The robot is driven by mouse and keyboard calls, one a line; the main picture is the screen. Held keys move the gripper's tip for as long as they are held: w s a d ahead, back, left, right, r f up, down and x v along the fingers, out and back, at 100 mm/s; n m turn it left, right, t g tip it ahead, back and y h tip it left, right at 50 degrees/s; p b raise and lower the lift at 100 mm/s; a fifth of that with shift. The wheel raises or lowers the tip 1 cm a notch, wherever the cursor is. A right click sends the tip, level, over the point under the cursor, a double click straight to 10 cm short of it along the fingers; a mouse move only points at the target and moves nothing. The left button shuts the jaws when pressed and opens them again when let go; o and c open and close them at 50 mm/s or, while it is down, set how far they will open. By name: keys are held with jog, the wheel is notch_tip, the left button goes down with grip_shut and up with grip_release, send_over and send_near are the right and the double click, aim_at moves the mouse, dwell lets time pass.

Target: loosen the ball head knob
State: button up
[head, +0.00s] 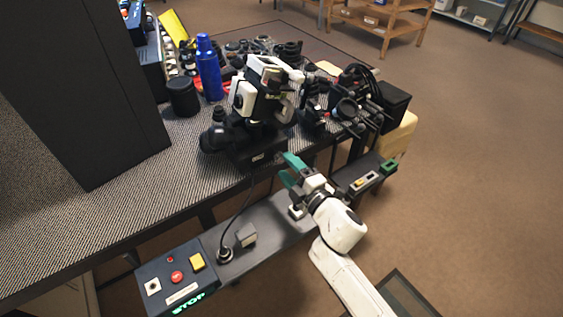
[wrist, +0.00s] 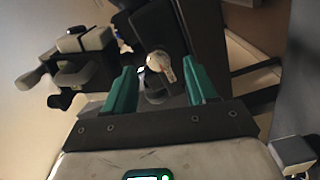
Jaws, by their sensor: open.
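My gripper (head: 291,168) has teal fingers and is in front of the table edge, near the base of a black-and-white camera-like assembly (head: 262,92). In the wrist view my gripper (wrist: 159,72) is open, with a clear gap between its fingers. A small pale, rounded knob (wrist: 159,62) on a dark mount shows in that gap, seemingly beyond the fingertips. It looks like the ball head knob, but I cannot be sure. I see no contact with the fingers. In the head view I cannot make out the knob.
A blue bottle (head: 208,68) and a black cylinder (head: 183,96) stand left of the assembly. Dark parts crowd the table (head: 100,225) to its right. A control box with buttons (head: 176,277) and a cable lie below the edge. A dark panel blocks the left. Floor at right is clear.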

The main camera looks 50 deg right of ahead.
jog(key=v, duration=0.6)
jog(key=shift+b, duration=0.4)
jog(key=shift+s, duration=0.1)
jog(key=s+a+f+m+g+y+p, duration=0.1)
jog(key=s+a+m+g+y+p, duration=0.1)
jog(key=s+a+m+g+p, duration=0.2)
jog(key=s+a+f+m+g+y+p, duration=0.1)
jog(key=s+a+m+g+p, duration=0.3)
jog(key=s+a+m+g, duration=0.4)
jog(key=s+g+y, duration=0.1)
jog(key=s+g, duration=0.3)
jog(key=shift+s+f+y, duration=0.25)
jog(key=shift+f+y, duration=0.15)
